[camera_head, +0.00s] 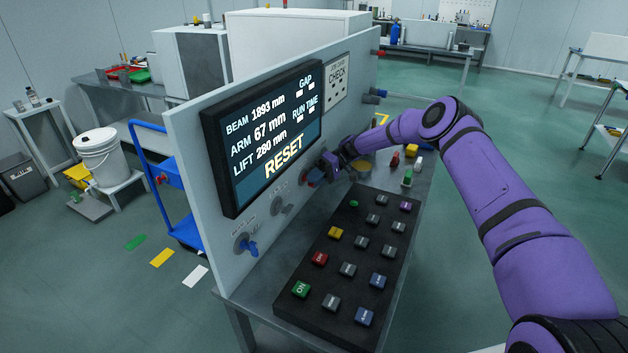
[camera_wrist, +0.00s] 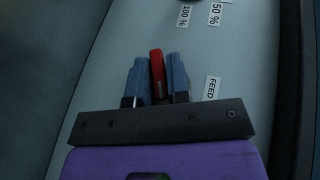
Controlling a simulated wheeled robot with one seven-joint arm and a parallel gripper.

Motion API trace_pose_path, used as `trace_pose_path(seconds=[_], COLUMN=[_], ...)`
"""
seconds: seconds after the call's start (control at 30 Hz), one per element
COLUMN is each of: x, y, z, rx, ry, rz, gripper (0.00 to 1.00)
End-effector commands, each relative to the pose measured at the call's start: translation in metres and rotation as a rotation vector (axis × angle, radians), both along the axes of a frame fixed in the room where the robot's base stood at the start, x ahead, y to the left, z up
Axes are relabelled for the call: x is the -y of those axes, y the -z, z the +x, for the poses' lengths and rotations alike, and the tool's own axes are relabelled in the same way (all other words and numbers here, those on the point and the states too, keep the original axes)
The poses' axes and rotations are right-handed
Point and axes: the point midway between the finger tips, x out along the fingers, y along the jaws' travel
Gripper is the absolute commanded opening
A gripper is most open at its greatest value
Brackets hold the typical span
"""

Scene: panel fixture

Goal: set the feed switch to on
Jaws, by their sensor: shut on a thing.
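In the wrist view, a red switch handle (camera_wrist: 157,72) stands between the two blue-grey fingers of my gripper (camera_wrist: 157,60), which is shut on it. A label reading FEED (camera_wrist: 212,88) is on the panel just right of the handle. Labels reading 50 % (camera_wrist: 215,14) and 100 % (camera_wrist: 185,15) are further up; no "on" label is readable here. In the head view my gripper (camera_head: 322,172) is at the panel face right of the screen, and it hides most of the switch. The handle's exact setting cannot be told.
The upright panel (camera_head: 185,150) carries a screen (camera_head: 265,135) reading RESET, a grey switch (camera_head: 281,207) and a blue switch (camera_head: 247,244) left of my gripper. A black button board (camera_head: 322,275) lies on the bench below.

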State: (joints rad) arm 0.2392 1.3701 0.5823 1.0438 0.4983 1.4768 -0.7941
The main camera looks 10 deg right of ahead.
Motion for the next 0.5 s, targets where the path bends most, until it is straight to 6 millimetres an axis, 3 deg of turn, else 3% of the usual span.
trace_pose_path(seconds=[0.5], x=[0.0008], y=[0.0029], z=[0.0000], rx=[-0.254], ry=[0.001], rz=[0.183], gripper=[0.00])
